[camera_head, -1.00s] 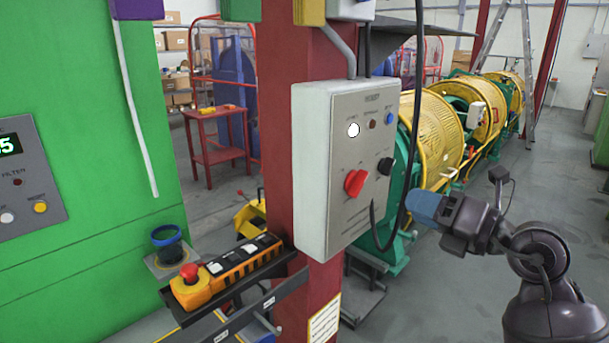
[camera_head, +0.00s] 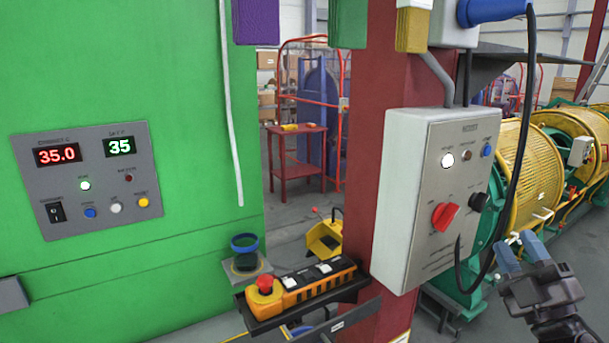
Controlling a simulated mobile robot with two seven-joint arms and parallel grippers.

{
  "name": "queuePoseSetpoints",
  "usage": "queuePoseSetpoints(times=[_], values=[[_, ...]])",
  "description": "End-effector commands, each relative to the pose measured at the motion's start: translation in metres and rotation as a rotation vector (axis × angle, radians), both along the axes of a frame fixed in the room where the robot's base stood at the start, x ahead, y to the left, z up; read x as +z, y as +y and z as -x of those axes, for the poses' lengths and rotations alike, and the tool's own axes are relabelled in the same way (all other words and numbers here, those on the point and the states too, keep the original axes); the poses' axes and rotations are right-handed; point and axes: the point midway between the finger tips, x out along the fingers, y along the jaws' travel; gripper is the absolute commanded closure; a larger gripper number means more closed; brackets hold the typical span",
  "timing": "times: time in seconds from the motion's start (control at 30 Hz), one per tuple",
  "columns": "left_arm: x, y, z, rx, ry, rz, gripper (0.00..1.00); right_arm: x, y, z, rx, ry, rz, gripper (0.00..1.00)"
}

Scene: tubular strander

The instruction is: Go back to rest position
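My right gripper (camera_head: 521,252) shows at the lower right, with two blue-grey fingers pointing up. A gap shows between the fingers and nothing is held in it. It is apart from the grey control box (camera_head: 405,190), to its right and lower. The box is fixed to a red column (camera_head: 362,190) and has a red rotary knob (camera_head: 445,216), a black knob and a lit white lamp. My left gripper is not in view.
A green cabinet (camera_head: 120,80) with a display panel (camera_head: 88,178) reading 35.0 and 35 fills the left. An orange pendant (camera_head: 305,285) with a red button lies on a shelf at the column. Yellow cage drums (camera_head: 530,170) stand behind. A black cable hangs beside the box.

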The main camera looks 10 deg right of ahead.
Motion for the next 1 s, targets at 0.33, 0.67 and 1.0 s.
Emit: queuePoseSetpoints(times=[0.33, 0.67, 1.0], values=[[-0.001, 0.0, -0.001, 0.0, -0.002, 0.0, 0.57, -0.2, 0.012, -0.007, 0.01, 0.499, -0.654, 0.63], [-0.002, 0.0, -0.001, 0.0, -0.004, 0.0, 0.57, -0.365, 0.09, 0.066, 0.03, 0.933, -1.087, 0.63], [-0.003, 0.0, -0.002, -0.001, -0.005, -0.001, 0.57, -0.417, 0.12, 0.132, -0.015, 1.062, -1.175, 0.63]])
